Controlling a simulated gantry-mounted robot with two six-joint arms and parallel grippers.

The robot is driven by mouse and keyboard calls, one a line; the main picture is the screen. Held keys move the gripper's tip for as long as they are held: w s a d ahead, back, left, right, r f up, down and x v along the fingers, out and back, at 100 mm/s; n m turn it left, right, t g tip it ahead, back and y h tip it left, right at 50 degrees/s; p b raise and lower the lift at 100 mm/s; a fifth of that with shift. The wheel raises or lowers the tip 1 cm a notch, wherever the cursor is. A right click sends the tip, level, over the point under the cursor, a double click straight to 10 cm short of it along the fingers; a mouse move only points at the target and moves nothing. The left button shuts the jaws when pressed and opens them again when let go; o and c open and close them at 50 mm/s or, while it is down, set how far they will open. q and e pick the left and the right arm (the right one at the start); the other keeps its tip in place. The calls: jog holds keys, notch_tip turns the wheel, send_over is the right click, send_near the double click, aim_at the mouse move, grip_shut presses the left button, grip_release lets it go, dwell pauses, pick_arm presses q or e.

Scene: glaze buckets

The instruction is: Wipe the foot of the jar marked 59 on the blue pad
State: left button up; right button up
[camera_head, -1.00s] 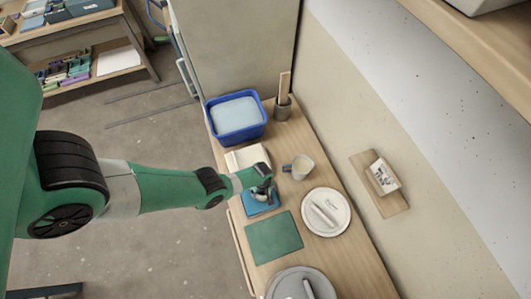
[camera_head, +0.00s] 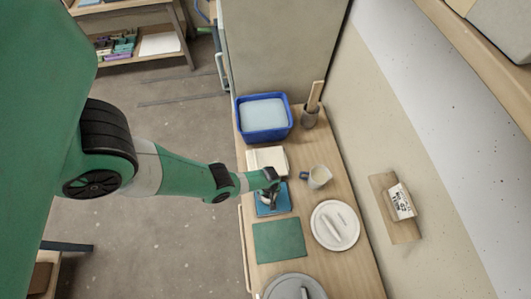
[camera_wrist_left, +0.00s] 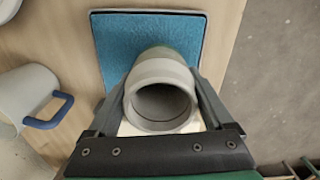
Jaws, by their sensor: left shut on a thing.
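My left gripper (camera_head: 270,188) is over the blue pad (camera_head: 284,206) on the wooden bench. In the left wrist view its two fingers (camera_wrist_left: 165,105) are shut on the sides of a grey jar (camera_wrist_left: 160,70), with the open mouth toward the camera. A greenish part of the jar shows beyond the rim. The textured blue pad (camera_wrist_left: 112,60) lies behind the jar in that view. I cannot tell whether the foot touches the pad. No number shows on the jar. My right gripper is in neither view.
A blue tub (camera_head: 263,137) of pale liquid stands behind a cream block (camera_head: 266,155). A mug (camera_head: 320,177) stands right of the pad. A green mat (camera_head: 278,240), a white round lid (camera_head: 324,236) and a grey lid (camera_head: 283,290) lie in front.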

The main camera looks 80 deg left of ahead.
pick_arm(q)
jog(key=w+b, duration=0.2)
jog(key=w, duration=0.2)
jog(key=shift+a+f, duration=0.1)
jog(key=shift+f, duration=0.05)
jog(key=shift+w+b, duration=0.35)
jog(key=shift+w, duration=0.35)
jog(key=shift+s+r+p, duration=0.25)
jog(key=shift+s+p, duration=0.25)
jog(key=shift+s, duration=0.05)
jog(key=shift+s+p, duration=0.85)
jog(key=shift+s, duration=0.7)
jog(key=shift+s+f+p, duration=0.1)
jog(key=shift+s+p, duration=0.4)
jog(key=shift+s, duration=0.65)
jog(key=shift+s+f, duration=0.15)
jog(key=shift+s, duration=0.15)
